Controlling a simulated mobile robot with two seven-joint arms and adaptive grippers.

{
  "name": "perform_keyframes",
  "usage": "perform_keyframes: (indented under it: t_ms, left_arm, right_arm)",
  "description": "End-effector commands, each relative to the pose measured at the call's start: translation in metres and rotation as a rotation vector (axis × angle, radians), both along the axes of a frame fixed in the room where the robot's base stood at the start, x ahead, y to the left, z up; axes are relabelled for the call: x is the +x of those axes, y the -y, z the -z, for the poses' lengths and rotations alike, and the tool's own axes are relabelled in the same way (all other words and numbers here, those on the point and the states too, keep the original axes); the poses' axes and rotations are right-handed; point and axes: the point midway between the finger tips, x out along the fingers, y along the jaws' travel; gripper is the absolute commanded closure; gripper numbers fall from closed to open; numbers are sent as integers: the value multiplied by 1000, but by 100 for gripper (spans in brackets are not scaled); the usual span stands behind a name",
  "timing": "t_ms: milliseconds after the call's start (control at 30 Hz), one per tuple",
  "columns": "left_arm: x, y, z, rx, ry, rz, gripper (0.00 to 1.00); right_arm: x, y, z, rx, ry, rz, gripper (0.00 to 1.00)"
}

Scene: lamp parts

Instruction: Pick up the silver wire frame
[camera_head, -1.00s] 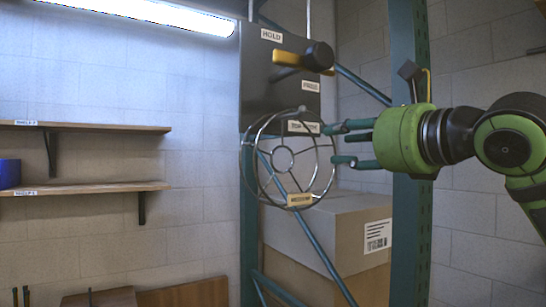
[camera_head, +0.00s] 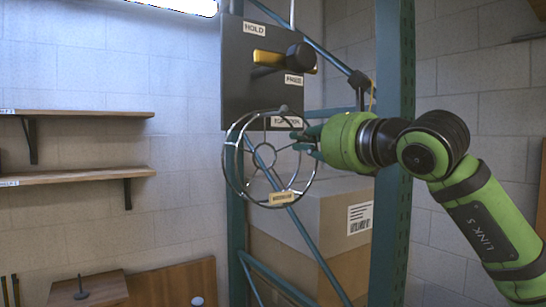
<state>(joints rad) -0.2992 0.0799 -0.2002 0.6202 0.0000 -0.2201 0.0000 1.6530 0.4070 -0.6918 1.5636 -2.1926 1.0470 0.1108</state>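The silver wire frame (camera_head: 228,165) is a round cage of thin wire with a small inner ring. It hangs in front of the lower edge of a dark panel and bears a yellowish label at its bottom. My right gripper (camera_head: 297,140) comes in from the right, with its teal fingertips at the frame's upper right wires. The fingers look close together and overlap the wires in the picture. I cannot tell whether they grip a wire. My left gripper is not in view.
The dark panel (camera_head: 243,88) carries a HOLD label and a yellow lever with a black knob (camera_head: 299,56). Teal rack posts (camera_head: 395,150) and diagonal braces stand close around. A cardboard box (camera_head: 335,235) is behind the frame. Wooden shelves (camera_head: 75,176) are at left.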

Motion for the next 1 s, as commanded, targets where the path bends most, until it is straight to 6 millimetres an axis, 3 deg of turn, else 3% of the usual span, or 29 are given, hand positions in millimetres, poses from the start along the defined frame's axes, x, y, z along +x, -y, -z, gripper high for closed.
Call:
perform_keyframes:
  t_ms: [467, 733, 1000]
  left_arm:
    - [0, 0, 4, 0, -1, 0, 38]
    - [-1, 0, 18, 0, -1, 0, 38]
    - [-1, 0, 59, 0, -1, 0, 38]
  right_arm:
    - [-1, 0, -7, 2, 2, -1, 100]
    - [-2, 0, -38, 4, 4, -1, 100]
    - [-52, 39, -31, 3, 6, 2, 100]
